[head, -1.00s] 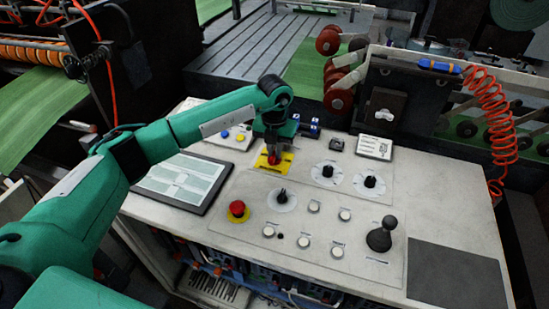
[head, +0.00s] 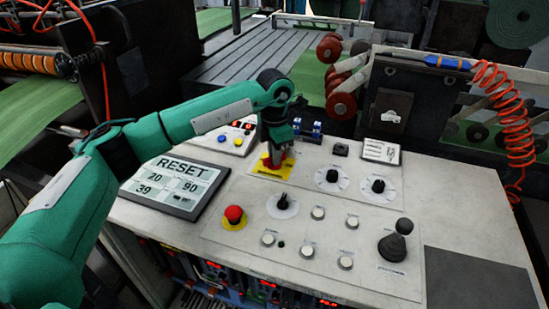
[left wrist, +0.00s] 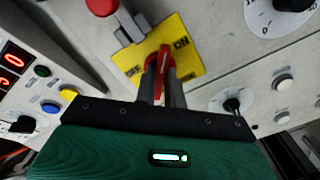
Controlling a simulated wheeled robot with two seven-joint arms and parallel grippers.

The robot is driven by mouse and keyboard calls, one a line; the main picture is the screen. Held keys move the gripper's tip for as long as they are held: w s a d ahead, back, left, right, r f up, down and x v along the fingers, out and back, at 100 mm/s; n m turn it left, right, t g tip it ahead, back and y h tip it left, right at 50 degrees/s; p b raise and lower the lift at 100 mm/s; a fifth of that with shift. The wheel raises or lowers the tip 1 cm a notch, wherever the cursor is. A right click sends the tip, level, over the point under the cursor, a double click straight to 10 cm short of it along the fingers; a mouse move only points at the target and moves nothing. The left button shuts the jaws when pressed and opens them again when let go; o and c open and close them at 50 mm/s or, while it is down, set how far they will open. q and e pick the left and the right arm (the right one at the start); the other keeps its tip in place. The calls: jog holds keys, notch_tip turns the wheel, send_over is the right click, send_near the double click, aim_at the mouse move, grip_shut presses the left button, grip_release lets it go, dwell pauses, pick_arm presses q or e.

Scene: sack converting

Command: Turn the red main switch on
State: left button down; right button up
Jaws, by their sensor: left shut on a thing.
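The red main switch (head: 277,161) sits on a yellow plate (head: 262,172) on the console, partly hidden by my left gripper (head: 275,150). In the left wrist view the red handle (left wrist: 164,58) stands between the two fingers of my left gripper (left wrist: 160,78), which is shut on it. The yellow plate (left wrist: 190,60) there carries the word ON near the handle's far end and a partly covered label on the left. My right gripper is in neither view.
A screen (head: 176,184) reads RESET with numbers. A red mushroom button (head: 234,215), black dials (head: 332,176), several white buttons (head: 318,213) and a black joystick (head: 393,245) stand around the switch. Red lights (head: 268,284) glow under the console. A dark pad (head: 475,280) lies front right.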

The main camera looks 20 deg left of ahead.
pick_arm(q)
jog(key=shift+r+m, duration=0.1)
jog(key=shift+m, duration=0.2)
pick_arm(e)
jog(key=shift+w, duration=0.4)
pick_arm(q)
jog(key=c, duration=1.5)
grip_release()
